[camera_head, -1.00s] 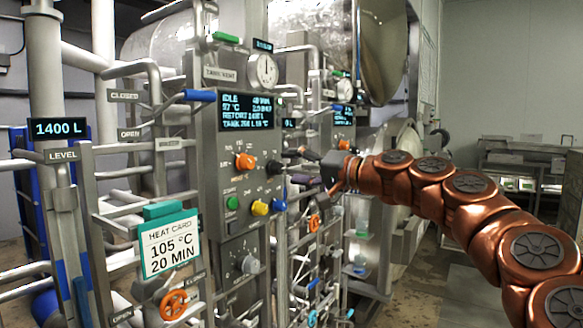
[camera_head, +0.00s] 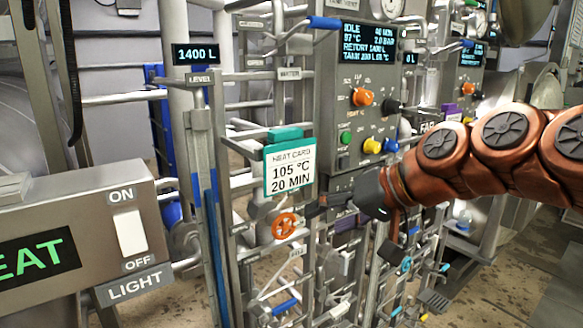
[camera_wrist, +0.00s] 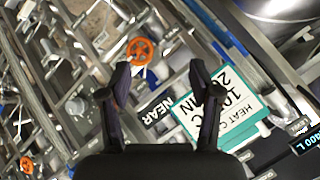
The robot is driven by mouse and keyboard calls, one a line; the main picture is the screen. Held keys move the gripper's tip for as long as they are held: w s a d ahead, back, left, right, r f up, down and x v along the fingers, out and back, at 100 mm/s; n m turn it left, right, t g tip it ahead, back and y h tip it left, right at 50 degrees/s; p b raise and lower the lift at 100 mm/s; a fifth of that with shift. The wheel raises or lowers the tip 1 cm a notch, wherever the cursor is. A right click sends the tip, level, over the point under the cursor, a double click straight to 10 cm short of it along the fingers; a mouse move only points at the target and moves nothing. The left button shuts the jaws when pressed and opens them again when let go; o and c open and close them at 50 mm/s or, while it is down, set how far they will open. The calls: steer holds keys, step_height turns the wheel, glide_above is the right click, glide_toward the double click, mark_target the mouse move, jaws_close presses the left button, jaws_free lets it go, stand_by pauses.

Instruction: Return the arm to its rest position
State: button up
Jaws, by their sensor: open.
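My copper-coloured arm (camera_head: 470,145) reaches in from the right in the head view. My dark gripper (camera_head: 312,205) points left in front of the pipe rack, just below the heat card and close to the orange handwheel (camera_head: 285,225). In the wrist view my gripper (camera_wrist: 160,68) has its two fingers spread with nothing between them. The orange handwheel (camera_wrist: 141,51) lies beyond the fingertips. The white-and-teal heat card (camera_head: 290,168), reading 105 °C and 20 MIN, also shows in the wrist view (camera_wrist: 238,110), partly behind the right finger.
A control panel (camera_head: 350,100) with coloured knobs stands above my gripper. A HEAT box with a light switch (camera_head: 130,230) is at the left. Dense pipes and small valves surround the gripper below. Some open floor (camera_head: 480,295) shows at the lower right.

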steer(key=s+d+f+g+h, duration=0.3)
steer(key=s+f+g+h, duration=0.15)
steer(key=s+f, duration=1.05)
steer(key=s+d+f+m+g+h, duration=0.1)
steer(key=s+d+f+g+h, duration=0.2)
steer(key=s+d+f, duration=0.5)
steer(key=s+f+h, duration=0.1)
steer(key=s+f, duration=0.1)
steer(key=s, duration=0.1)
steer(key=shift+s+d+f, duration=0.2)
steer(key=shift+s+d, duration=0.05)
steer(key=shift+s, duration=0.15)
stand_by(1.1)
